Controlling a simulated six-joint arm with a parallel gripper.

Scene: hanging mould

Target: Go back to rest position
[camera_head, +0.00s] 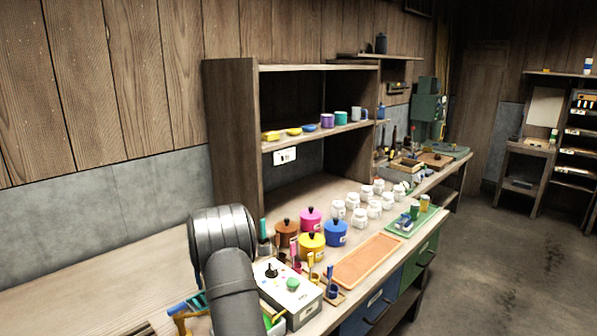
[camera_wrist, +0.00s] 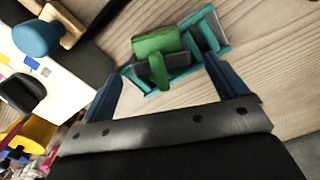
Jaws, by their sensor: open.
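My gripper (camera_wrist: 160,68) shows in the wrist view with its two blue fingers spread apart. A green block with a bar across it (camera_wrist: 158,45) lies in or on a teal frame (camera_wrist: 211,32) beyond and between the fingertips. I see no finger closed on it, and I cannot tell how far below the fingers it is. Part of a blue and orange item (camera_head: 183,308) shows left of the arm.
A white box with a green button (camera_head: 291,285) stands just right of my arm. Coloured lidded pots (camera_head: 311,245) and several white jars (camera_head: 359,217) stand behind it. An orange tray (camera_head: 367,259) lies at the bench front. The bench top (camera_head: 130,270) left of my arm is largely clear.

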